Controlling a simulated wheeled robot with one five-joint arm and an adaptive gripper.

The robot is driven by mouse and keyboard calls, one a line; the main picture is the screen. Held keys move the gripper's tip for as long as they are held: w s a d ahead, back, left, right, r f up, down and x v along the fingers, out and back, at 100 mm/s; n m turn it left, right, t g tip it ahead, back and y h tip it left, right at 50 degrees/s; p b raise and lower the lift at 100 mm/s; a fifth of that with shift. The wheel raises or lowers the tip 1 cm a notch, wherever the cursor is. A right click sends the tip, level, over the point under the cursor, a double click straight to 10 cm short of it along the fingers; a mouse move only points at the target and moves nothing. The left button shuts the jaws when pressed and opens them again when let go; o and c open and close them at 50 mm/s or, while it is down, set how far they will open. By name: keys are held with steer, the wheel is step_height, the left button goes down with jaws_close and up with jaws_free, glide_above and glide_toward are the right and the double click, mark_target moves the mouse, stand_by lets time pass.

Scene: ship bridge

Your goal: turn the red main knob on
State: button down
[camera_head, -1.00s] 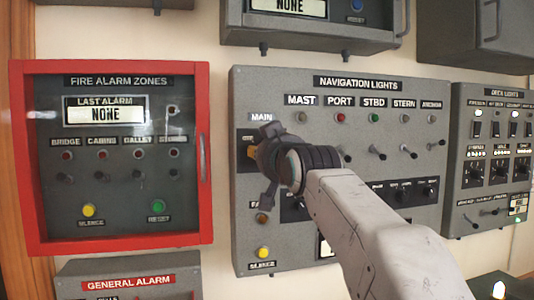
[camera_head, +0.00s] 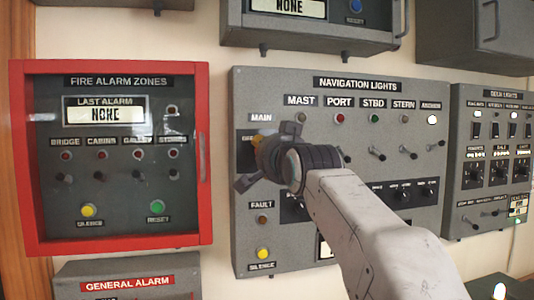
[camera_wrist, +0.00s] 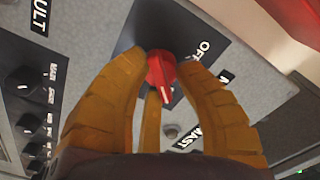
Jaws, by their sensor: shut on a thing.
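The red main knob (camera_wrist: 161,76) sits on a black plate in the wrist view, with a white pointer line toward the bottom of the picture. An "OFF" label is beside it at upper right. The orange fingers of my gripper (camera_wrist: 164,62) are shut on the knob, one on each side. In the head view my gripper (camera_head: 258,150) is at the "MAIN" label on the left of the navigation lights panel (camera_head: 330,105). There the wrist hides the knob.
The anchor lamp (camera_head: 432,119) glows white; the mast lamp (camera_head: 301,116) looks dark. A red-framed fire alarm box (camera_head: 207,180) is close on the left. The deck lights panel (camera_head: 460,200) is on the right. Yellow silence button (camera_head: 263,253) lies below my gripper.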

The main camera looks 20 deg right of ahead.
steer(key=shift+s+r, duration=0.1)
steer(key=shift+r, duration=0.25)
steer(key=c, duration=1.3)
jaws_free()
steer(key=o, duration=0.4)
steer(key=shift+f, duration=0.25)
steer(key=shift+s+a, duration=0.1)
steer(key=shift+s, duration=5.8)
